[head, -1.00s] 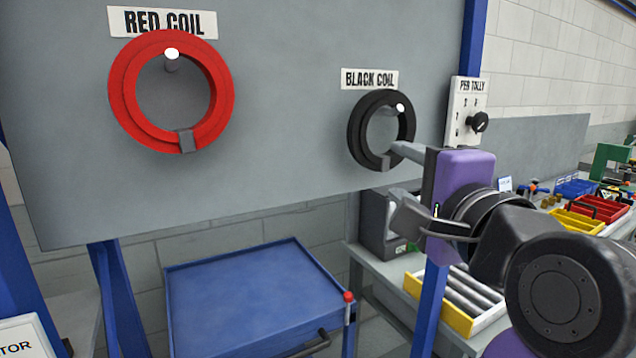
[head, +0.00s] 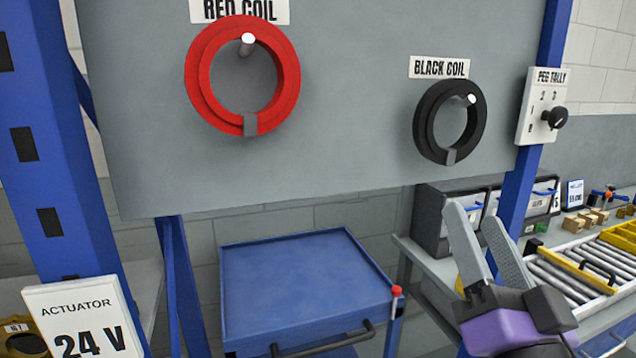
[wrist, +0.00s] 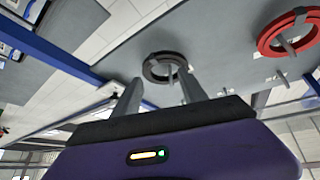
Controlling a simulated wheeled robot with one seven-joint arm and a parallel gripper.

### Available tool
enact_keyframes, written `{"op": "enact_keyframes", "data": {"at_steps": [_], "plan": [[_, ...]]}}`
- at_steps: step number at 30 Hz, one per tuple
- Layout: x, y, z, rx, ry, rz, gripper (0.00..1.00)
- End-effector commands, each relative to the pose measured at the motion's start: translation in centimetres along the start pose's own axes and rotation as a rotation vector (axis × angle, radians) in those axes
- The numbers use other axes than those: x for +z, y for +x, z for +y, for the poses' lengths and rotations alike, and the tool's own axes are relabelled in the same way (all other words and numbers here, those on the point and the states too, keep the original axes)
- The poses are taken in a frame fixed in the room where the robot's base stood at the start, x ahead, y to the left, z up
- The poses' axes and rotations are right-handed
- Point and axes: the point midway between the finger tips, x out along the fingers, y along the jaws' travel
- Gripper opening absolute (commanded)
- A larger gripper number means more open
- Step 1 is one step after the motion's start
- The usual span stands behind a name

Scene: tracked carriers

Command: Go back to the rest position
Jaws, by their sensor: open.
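My gripper (head: 478,232) is open and empty at the lower right of the head view, its fingers pointing up. It is in front of the side bench, below the black coil (head: 423,122), and apart from it. The black coil hangs on a peg on the grey board. The red coil (head: 196,75) hangs on another peg to its left. In the wrist view my gripper's two fingers (wrist: 158,92) stand apart with nothing between them. The black coil (wrist: 148,72) and the red coil (wrist: 268,40) show beyond them.
A blue cart (head: 290,285) stands below the grey board (head: 350,80). A blue post (head: 60,150) and a 24 V actuator sign (head: 85,318) are at the left. A peg tally dial (head: 555,118) is on the right post. A roller tray (head: 570,270) lies on the right bench.

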Motion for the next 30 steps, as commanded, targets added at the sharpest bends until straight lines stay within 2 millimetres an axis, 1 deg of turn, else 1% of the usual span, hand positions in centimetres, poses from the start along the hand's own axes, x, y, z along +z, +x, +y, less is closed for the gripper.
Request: {"op": "enact_keyframes", "data": {"at_steps": [1,5,6,11,12,14,15,17,18,23,24,29,30], "plan": [[1.4,-1.5,0.6,-0.002,-0.047,-0.019,0.5],[3.9,-5.2,1.6,-0.018,-0.161,-0.046,0.5],[4.6,-6.4,2.0,-0.021,-0.193,-0.057,0.5],[7.2,-11.6,3.3,-0.03,-0.3,-0.105,0.5],[7.7,-12.9,3.5,-0.031,-0.323,-0.12,0.5],[8.5,-14.9,4.0,-0.031,-0.354,-0.143,0.5],[9.0,-16.4,4.3,-0.03,-0.372,-0.16,0.5],[9.6,-18.5,4.7,-0.027,-0.397,-0.188,0.5],[10.0,-19.9,4.9,-0.025,-0.413,-0.207,0.5],[11.3,-25.8,5.8,-0.005,-0.455,-0.295,0.5],[11.5,-27.2,5.9,0.002,-0.461,-0.32,0.5],[12.3,-33.4,6.5,0.045,-0.462,-0.439,0.5],[12.5,-34.9,6.6,0.059,-0.456,-0.474,0.5]]}}
